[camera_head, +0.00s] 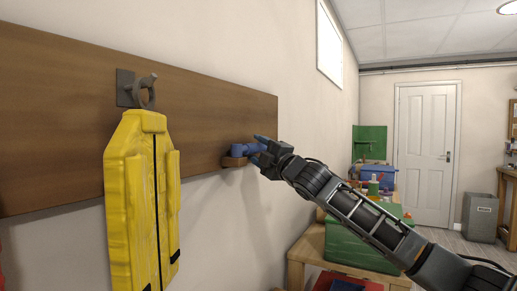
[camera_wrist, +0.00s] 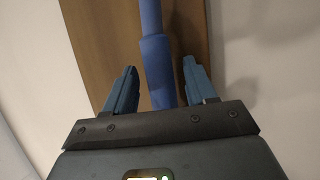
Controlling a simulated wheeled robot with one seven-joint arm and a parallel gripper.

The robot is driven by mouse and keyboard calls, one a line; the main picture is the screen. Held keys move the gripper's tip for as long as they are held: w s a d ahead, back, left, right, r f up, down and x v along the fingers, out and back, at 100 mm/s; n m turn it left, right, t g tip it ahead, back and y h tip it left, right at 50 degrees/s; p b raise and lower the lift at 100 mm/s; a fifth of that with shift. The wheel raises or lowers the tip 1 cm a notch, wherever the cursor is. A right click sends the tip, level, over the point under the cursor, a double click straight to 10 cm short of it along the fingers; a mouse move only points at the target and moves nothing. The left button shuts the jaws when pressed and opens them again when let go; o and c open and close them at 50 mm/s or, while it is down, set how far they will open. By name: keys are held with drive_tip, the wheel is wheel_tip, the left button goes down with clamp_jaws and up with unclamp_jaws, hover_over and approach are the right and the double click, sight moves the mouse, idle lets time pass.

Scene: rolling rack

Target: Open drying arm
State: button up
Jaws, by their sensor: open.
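The blue drying arm (camera_head: 243,149) sits on a brown wooden bracket (camera_head: 234,161) at the right end of a wooden wall board. My gripper (camera_head: 262,149) is at the blue arm's outer end in the head view. In the wrist view the blue arm (camera_wrist: 156,60) runs lengthwise between the two fingers of my gripper (camera_wrist: 161,85), with a visible gap on each side. The gripper is open and holds nothing. Whether the arm lies fully at the fingers' depth cannot be told.
A yellow life vest (camera_head: 140,200) hangs from a grey hook (camera_head: 137,88) on the wooden board (camera_head: 60,120), left of the blue arm. A wooden table (camera_head: 310,245) with a green box stands to the right, below my arm. A white door (camera_head: 425,150) is at the back.

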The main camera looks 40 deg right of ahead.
drive_tip(key=shift+w, duration=0.1)
drive_tip(key=shift+c, duration=0.5)
clamp_jaws()
